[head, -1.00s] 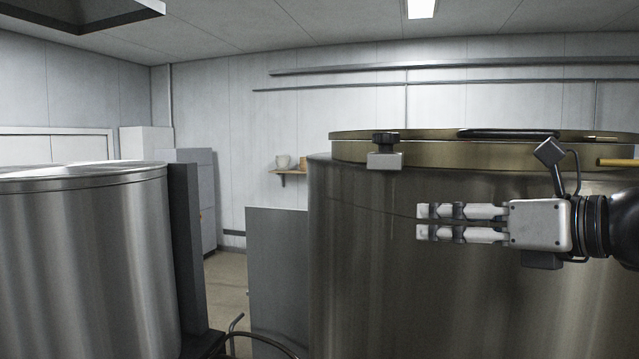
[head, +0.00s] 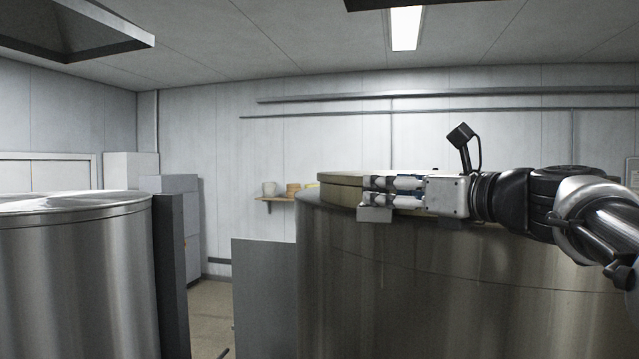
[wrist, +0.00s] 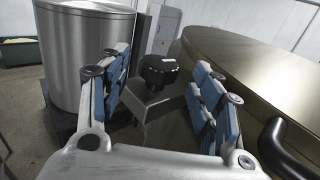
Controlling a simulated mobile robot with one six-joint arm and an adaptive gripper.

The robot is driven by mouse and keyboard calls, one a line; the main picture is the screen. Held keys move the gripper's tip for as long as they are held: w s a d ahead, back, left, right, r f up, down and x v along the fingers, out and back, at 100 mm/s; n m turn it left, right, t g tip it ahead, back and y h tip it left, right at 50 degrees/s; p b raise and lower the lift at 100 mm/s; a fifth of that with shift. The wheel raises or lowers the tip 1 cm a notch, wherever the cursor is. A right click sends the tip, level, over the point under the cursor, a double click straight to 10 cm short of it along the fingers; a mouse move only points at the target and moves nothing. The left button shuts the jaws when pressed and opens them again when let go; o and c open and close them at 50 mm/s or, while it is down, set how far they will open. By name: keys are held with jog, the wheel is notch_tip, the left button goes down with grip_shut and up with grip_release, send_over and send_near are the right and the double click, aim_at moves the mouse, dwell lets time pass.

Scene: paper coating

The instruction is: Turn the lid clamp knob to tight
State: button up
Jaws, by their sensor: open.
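The black lid clamp knob (wrist: 158,70) shows in the wrist view, on top of its grey clamp block (wrist: 150,103). My gripper (wrist: 162,62) is open, with one blue-padded finger on each side of the knob and a visible gap on both sides. In the head view my gripper (head: 366,190) lies level at the lid's rim and hides the knob. The clamp block (head: 375,214) shows just below the fingers. The brass-coloured lid (head: 338,180) sits on the large steel vessel (head: 400,290).
A black lid handle (wrist: 285,148) curves close to the right finger in the wrist view. A second steel vessel (head: 75,270) stands at the left, with a dark post (head: 170,270) beside it. A grey panel (head: 263,300) stands between the vessels.

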aim_at(381, 189)
jog(key=shift+x, duration=2.1)
jog(key=shift+c, duration=0.3)
jog(key=c, duration=1)
jog(key=shift+s+a+r+m+t+h+p, duration=0.1)
jog(key=shift+a+m+t+h+p, duration=0.15)
jog(key=shift+m+t+h, duration=0.5)
jog(key=m+h+p, duration=0.1)
jog(key=m+h, duration=0.1)
jog(key=h, duration=0.2)
jog(key=shift+d+t, duration=0.1)
jog(key=shift+t, duration=0.15)
jog(key=shift+d+m+h+p, duration=0.1)
jog(key=shift+m+h+p, duration=0.2)
jog(key=shift+m+h, duration=0.3)
jog(key=o, duration=1.1)
jog(key=shift+c, duration=0.2)
